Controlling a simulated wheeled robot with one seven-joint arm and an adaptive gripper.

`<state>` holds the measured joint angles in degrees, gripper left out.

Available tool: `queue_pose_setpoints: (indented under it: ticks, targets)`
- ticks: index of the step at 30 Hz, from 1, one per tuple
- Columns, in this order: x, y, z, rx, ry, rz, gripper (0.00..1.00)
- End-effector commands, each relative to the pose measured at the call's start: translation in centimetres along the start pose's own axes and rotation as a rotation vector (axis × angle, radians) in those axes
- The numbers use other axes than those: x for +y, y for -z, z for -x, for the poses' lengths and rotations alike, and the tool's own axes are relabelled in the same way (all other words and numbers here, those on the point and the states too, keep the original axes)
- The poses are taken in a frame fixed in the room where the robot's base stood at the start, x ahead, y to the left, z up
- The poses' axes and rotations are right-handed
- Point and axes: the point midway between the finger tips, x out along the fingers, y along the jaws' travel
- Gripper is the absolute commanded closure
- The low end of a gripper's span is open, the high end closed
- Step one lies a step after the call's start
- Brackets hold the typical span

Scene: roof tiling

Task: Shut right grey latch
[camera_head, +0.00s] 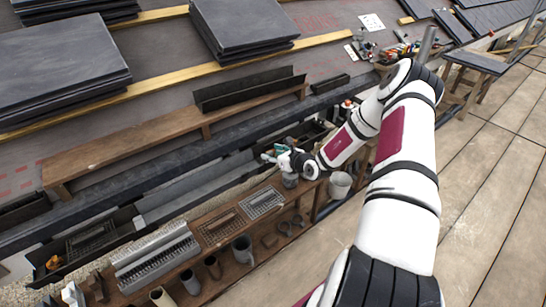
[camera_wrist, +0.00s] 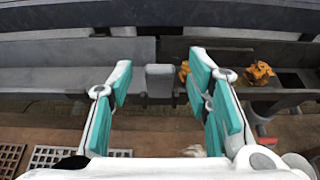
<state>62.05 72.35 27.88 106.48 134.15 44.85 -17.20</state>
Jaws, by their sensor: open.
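My gripper (camera_head: 274,158) is over the gutter-like channel beyond the wooden bench, at the end of my arm reaching in from the right. In the wrist view my gripper (camera_wrist: 160,72) has its two teal-padded fingers spread wide with nothing between the pads. A small grey upright block (camera_wrist: 160,82), which looks like the grey latch, shows in the gap between the fingers, farther off, against the grey channel. I cannot tell from this angle whether it is open or shut. In the head view the latch is not clearly made out near my gripper.
The wooden bench (camera_head: 180,262) holds grates, mugs and a ribbed grey block (camera_head: 155,258). A white bucket (camera_head: 340,184) stands right of my gripper. Slate stacks (camera_head: 58,66) lie on the roof. The plank floor at right looks clear.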

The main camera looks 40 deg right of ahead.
Motion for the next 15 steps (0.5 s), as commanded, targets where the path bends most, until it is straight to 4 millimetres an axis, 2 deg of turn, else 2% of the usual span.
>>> queue_pose_setpoints:
  ticks: [9, 11, 15]
  targets:
    - [0.02, -0.06, -0.27, 0.0, 0.0, 0.0, 0.55]
    - [0.02, -0.06, -0.26, -0.001, 0.0, 0.0, 0.66]
    - [0.02, -0.05, -0.25, 0.0, 0.0, 0.0, 0.98]
